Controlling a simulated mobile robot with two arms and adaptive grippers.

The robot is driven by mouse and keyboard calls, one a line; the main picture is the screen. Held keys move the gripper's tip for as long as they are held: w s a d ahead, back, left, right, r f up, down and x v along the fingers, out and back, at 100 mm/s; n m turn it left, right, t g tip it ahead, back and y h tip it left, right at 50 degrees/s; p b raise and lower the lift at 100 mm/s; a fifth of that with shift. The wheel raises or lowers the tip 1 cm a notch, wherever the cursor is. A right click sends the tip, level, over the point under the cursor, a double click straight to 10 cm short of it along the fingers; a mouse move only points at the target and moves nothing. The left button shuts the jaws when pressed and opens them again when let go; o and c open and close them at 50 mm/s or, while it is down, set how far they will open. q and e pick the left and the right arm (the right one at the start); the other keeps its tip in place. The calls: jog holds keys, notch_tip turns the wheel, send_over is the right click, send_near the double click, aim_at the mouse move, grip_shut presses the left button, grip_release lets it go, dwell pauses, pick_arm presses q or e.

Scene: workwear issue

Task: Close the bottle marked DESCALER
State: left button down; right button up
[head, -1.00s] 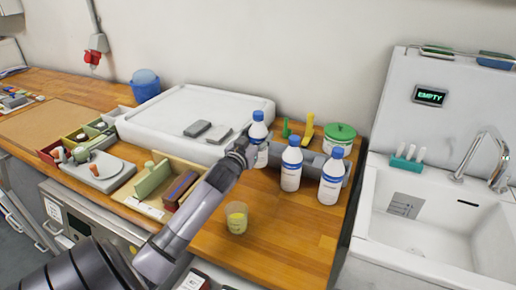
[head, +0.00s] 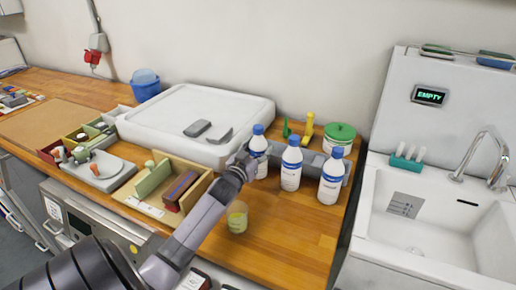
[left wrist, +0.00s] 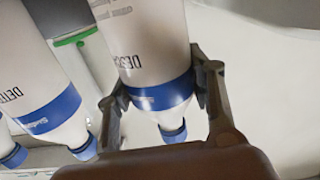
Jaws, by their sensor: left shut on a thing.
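The bottle marked "DESC…" (left wrist: 147,50) is white with a blue band and a blue cap (left wrist: 172,132). It appears upside down in the left wrist view, the rest of its label cut off. In the head view this bottle (head: 260,148) is upright, the leftmost of three alike, with its blue cap (head: 258,129) on top. Whether the cap is tight cannot be told. My left gripper (head: 247,162) is shut around its upper body; the fingers (left wrist: 165,90) show on both sides below the cap. Whether its base rests on the counter is unclear. My right gripper is not in view.
Two similar bottles, one (head: 291,165) close by and one (head: 331,178) farther right, stand on the wooden counter (head: 285,235). A beaker with yellow contents (head: 237,218) is in front. A green-lidded tub (head: 340,137) stands behind. The sink (head: 420,260) is at right.

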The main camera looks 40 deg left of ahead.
pick_arm(q)
jog(key=c, duration=0.7)
grip_release()
jog(key=shift+f, duration=0.1)
jog(key=shift+c, duration=0.2)
jog(key=b+v, duration=0.1)
jog(key=v, duration=1.1)
jog(key=shift+b, duration=0.3)
jog(key=shift+r, duration=0.25)
